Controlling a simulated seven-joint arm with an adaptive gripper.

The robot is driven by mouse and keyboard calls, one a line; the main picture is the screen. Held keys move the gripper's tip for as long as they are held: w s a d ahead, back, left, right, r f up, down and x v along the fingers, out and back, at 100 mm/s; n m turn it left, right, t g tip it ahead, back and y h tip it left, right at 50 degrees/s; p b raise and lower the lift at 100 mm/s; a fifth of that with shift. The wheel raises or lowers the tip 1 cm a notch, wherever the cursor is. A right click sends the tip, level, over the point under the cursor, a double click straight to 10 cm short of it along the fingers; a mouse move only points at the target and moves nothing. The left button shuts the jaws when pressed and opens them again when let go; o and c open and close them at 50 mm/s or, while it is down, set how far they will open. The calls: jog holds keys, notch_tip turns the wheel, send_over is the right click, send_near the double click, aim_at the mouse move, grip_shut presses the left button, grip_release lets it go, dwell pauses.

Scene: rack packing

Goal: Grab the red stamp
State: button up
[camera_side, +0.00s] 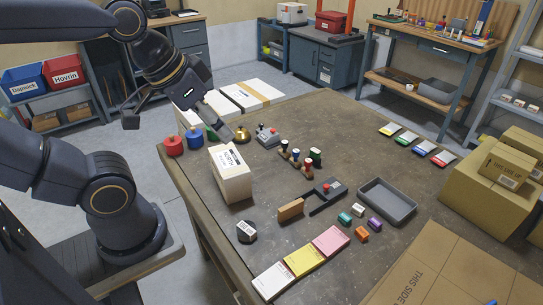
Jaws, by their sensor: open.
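A small red-topped stamp (307,169) stands on the table at the front of a cluster of hand stamps. A dark green-topped stamp (315,156) stands close behind it to the right. Other stamps with dark and brown handles (289,152) stand to its left. My gripper (170,119) is open and empty, high over the table's far left edge. It is well to the left of the red stamp and apart from it.
A white box (231,175) stands between my gripper's side and the stamps. Red, blue and green round items and a brass bell (242,135) stand at the back left. Cartons (489,190) stand right.

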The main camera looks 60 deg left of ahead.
notch_tip(320, 180, up, 3)
jog(key=w+t, duration=0.1)
jog(key=w, duration=0.2)
jog(key=n+g+y, duration=0.2)
jog(key=n, duration=0.2)
send_over(308, 161)
jog(key=s+d, duration=0.3)
jog(key=s, duration=0.3)
notch_tip(308, 161, down, 22)
jog(key=x, duration=0.9)
jog(key=shift+w+f, duration=0.25)
jog(key=x, duration=0.6)
jog(key=shift+a+r, duration=0.1)
jog(key=shift+a, duration=0.2)
grip_shut()
